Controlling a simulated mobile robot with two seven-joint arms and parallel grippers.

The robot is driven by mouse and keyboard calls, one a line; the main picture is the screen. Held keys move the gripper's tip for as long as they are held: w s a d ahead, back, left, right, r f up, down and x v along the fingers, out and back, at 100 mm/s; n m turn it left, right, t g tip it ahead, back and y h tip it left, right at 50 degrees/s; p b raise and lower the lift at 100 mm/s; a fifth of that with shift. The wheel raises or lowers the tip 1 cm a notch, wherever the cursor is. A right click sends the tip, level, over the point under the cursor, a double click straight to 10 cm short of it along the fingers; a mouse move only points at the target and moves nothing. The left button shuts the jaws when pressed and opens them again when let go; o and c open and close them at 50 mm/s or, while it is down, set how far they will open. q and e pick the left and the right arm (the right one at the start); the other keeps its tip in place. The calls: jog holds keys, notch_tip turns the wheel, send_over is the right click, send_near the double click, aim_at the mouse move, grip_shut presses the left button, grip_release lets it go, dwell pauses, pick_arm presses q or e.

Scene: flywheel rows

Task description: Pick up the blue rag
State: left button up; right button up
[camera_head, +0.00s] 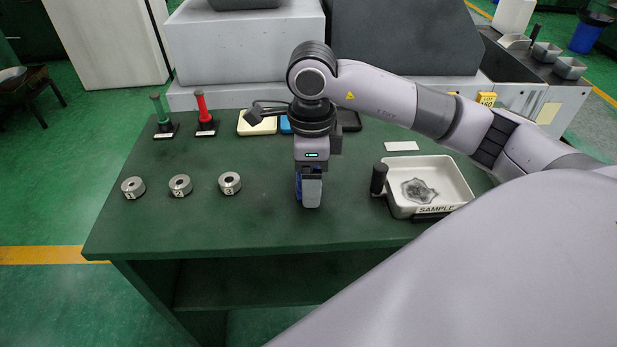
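My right gripper (309,190) points down over the front middle of the green table. Its arm comes in from the right. A dark blue patch shows at the left of its fingers; I cannot tell whether it is cloth or part of the gripper, nor whether the fingers are open or shut. A lighter blue flat thing (286,125), possibly the blue rag, lies at the back of the table, partly hidden behind my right wrist. My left gripper is not in view.
On the green table (200,225), three metal rings (180,186) stand at left, with green (160,112) and red (202,106) handled tools behind. A cream-yellow pad (257,123) lies at the back. A white sample tray (456,182) stands at right beside a black cylinder (379,178).

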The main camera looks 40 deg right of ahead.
jog(key=shift+f, duration=0.25)
jog(key=c, duration=1.1)
jog(key=shift+r, duration=0.1)
notch_tip(320, 180, up, 20)
jog(key=p, duration=0.3)
jog(key=o, duration=0.5)
jog(key=c, duration=0.4)
